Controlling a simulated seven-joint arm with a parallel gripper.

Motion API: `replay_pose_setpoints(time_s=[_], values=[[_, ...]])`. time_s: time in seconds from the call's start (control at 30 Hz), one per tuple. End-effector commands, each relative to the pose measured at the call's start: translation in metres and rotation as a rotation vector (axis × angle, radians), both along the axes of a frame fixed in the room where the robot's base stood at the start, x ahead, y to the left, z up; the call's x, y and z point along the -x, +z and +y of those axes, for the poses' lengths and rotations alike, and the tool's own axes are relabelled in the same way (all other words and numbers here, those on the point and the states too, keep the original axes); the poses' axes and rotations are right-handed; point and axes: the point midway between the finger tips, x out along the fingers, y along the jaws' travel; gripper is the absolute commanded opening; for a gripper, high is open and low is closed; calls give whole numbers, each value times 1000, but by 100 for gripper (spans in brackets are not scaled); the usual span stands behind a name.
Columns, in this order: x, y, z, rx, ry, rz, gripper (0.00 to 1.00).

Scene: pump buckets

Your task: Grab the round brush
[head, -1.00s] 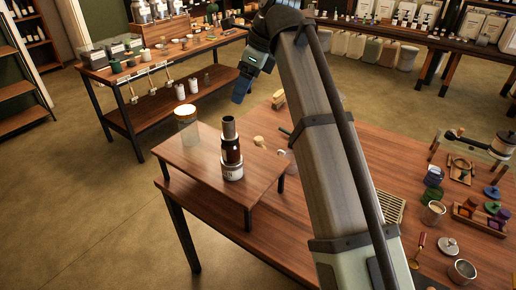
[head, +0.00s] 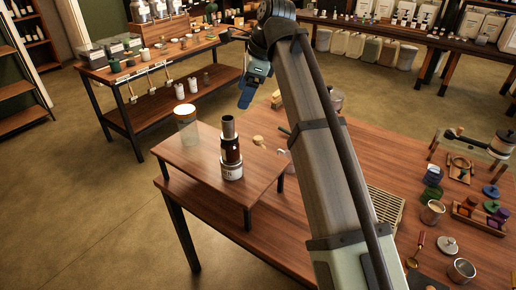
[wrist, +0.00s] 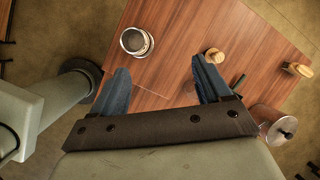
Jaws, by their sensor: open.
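A small pale wooden piece with a rounded head, which looks like the round brush (head: 258,141), is on the raised wooden stand, right of a dark bottle. It also shows in the wrist view (wrist: 214,57), just beyond the right finger's tip. My gripper (head: 245,98) is in the air above and behind the stand in the head view. In the wrist view my gripper (wrist: 162,74) has its two blue fingers wide apart with nothing between them.
A green-handled item (wrist: 240,82) and a lidded glass jar (wrist: 275,125) lie further right in the wrist view. Several pots and tools occupy the table's right side.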

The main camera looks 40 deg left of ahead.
Motion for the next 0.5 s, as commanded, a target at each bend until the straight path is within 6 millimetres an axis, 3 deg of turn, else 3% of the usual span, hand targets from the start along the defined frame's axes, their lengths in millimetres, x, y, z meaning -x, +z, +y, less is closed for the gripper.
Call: replay_pose_setpoints(time_s=[0.5], values=[[-95,-98,43,-15,765,-439,77]])
